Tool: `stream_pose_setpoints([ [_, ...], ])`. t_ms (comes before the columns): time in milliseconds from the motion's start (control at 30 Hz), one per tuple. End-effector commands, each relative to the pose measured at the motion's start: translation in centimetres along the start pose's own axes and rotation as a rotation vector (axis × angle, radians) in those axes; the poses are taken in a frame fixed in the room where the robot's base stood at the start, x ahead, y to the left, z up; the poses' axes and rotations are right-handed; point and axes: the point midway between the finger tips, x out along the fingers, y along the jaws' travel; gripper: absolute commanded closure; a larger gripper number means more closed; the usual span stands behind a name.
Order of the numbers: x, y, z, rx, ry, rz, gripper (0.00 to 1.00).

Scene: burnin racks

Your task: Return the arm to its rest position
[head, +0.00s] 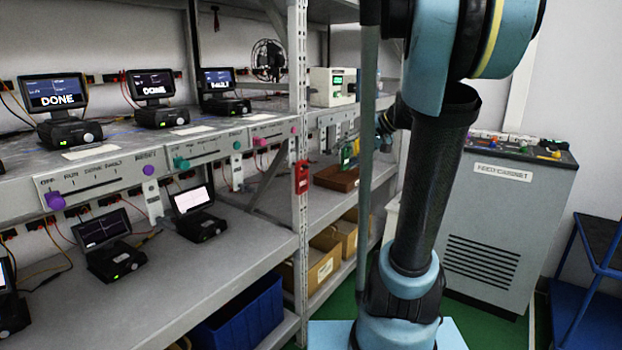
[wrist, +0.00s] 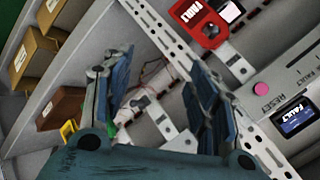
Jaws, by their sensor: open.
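My arm (head: 432,180) rises in front of the shelving in the head view, at the right of the middle. My gripper (wrist: 160,85) fills the lower middle of the wrist view, its two blue fingers spread apart with nothing between them. In the head view a small part of my gripper shows beside the rack, mostly hidden behind the arm. Beyond the fingers in the wrist view are the rack's perforated post and a red box (wrist: 198,22) marked FAULT.
A grey rack (head: 297,120) with slider panels, knobs and several small monitors (head: 56,95) stands at left. A blue bin (head: 240,318) and cardboard boxes (head: 322,262) sit low. A grey cabinet (head: 505,225) and a blue cart (head: 590,265) stand at right. Green floor shows between.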

Motion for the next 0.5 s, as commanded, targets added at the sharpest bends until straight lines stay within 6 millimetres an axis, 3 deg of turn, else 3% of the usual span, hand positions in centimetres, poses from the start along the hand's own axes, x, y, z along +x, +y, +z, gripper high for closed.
stream_pose_setpoints([
  [100, 0.9, 1.1, 5.1, -0.006, -0.053, 0.094, 0.46],
  [500, 1.9, 7.9, 19.6, -0.040, -0.174, 0.433, 0.46],
])
